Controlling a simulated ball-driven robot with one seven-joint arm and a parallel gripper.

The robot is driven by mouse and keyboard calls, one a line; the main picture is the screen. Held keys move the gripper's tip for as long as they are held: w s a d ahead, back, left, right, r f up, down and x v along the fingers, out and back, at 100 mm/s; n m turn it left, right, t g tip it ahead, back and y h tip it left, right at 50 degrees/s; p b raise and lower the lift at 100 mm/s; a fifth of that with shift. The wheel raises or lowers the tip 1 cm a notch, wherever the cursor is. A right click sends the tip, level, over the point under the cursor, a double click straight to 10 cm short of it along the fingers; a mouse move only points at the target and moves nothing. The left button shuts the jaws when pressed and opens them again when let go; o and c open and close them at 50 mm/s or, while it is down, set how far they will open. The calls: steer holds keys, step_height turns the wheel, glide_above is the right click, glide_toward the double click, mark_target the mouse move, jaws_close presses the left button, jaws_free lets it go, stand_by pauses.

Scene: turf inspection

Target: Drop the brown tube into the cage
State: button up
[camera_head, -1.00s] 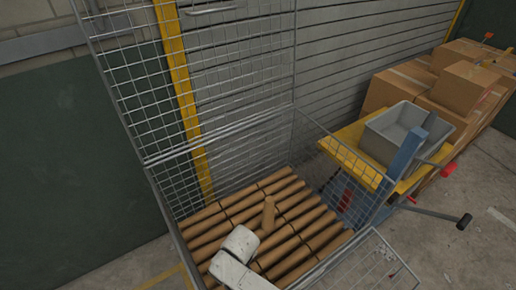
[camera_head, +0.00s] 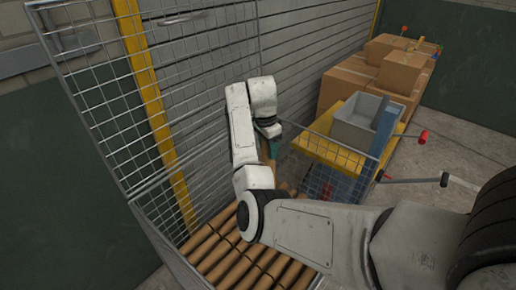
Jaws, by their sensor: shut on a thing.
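My white arm reaches across from the lower right, over the wire cage (camera_head: 103,112). My gripper (camera_head: 268,134) is over the cage near its back right side and points down. It is shut on a brown tube (camera_head: 268,152), which hangs roughly upright below the jaws. The tube's lower end is hidden or merges with what is behind it, so I cannot tell its height above the cage floor. Several brown tubes (camera_head: 212,247) lie side by side in the bottom of the cage, partly hidden by my arm.
A yellow cart (camera_head: 330,152) carrying a grey bin (camera_head: 362,122) stands right of the cage. A crank handle (camera_head: 412,181) sticks out beyond it. Stacked cardboard boxes (camera_head: 352,82) are behind. A slatted grey wall (camera_head: 300,50) and yellow post (camera_head: 142,70) back the cage.

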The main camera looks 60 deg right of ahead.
steer(key=shift+m, duration=0.4)
steer(key=f+b, duration=0.1)
steer(key=b, duration=0.1)
steer(key=f+b, duration=0.4)
steer(key=shift+s+d+f, duration=0.1)
steer(key=shift+s+d, duration=0.1)
steer(key=shift+d, duration=0.1)
steer(key=o, duration=1.4)
steer(key=r, duration=0.3)
steer(key=r+p, duration=0.1)
steer(key=r, duration=0.3)
steer(key=a+r+p, duration=0.1)
steer(key=r, duration=0.2)
steer(key=shift+w+r, duration=0.4)
